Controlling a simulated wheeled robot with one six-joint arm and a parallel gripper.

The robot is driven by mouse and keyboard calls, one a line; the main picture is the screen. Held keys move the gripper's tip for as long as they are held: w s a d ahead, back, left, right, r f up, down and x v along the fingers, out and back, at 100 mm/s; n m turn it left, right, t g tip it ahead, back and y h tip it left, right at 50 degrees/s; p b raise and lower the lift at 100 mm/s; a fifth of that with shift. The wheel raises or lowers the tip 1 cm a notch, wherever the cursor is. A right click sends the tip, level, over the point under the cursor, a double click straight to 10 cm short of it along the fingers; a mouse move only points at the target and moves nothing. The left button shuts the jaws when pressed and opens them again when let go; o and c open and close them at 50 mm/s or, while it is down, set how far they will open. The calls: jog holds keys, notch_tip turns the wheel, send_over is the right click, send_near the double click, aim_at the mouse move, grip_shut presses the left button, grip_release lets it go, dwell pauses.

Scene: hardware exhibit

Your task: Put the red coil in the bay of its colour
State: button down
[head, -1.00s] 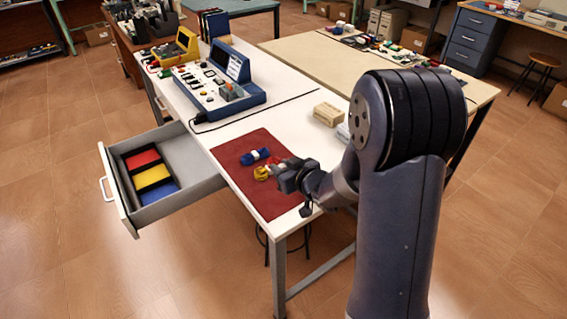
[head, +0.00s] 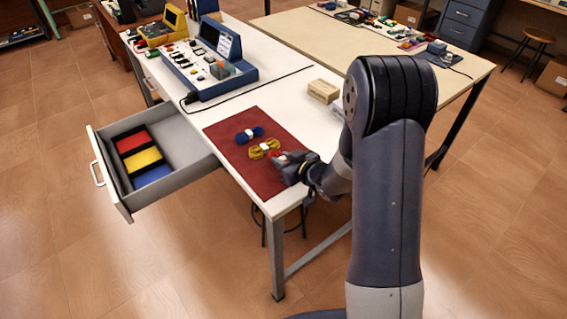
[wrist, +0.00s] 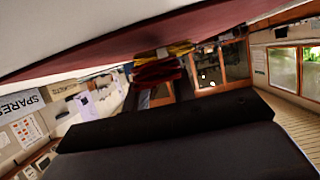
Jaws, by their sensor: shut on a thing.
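The red coil (head: 276,155) lies at my gripper (head: 281,164), which is shut on it over the red mat (head: 277,187). The gripper hides most of the coil in the head view; whether it still touches the mat I cannot tell. In the wrist view the red coil (wrist: 157,72) shows just beyond the dark gripper body, with yellow strands behind it. The open drawer at the left holds a row of three bays: the red bay (head: 133,142) at the back, the yellow bay (head: 143,160) in the middle, the blue bay (head: 153,176) in front.
The yellow coil (head: 262,149) lies close beside the red one, and the blue coil (head: 249,135) lies behind it. A blue test console (head: 208,62) stands farther back on the white table. A tan box (head: 323,91) sits near my arm. The drawer's right part (head: 178,142) is empty.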

jog(key=shift+f, duration=0.65)
jog(key=shift+f, duration=0.1)
jog(key=shift+f+b, duration=0.2)
jog(key=shift+b, duration=0.1)
jog(key=c, duration=1.2)
grip_release()
jog(key=shift+r, duration=0.15)
jog(key=shift+o, duration=0.2)
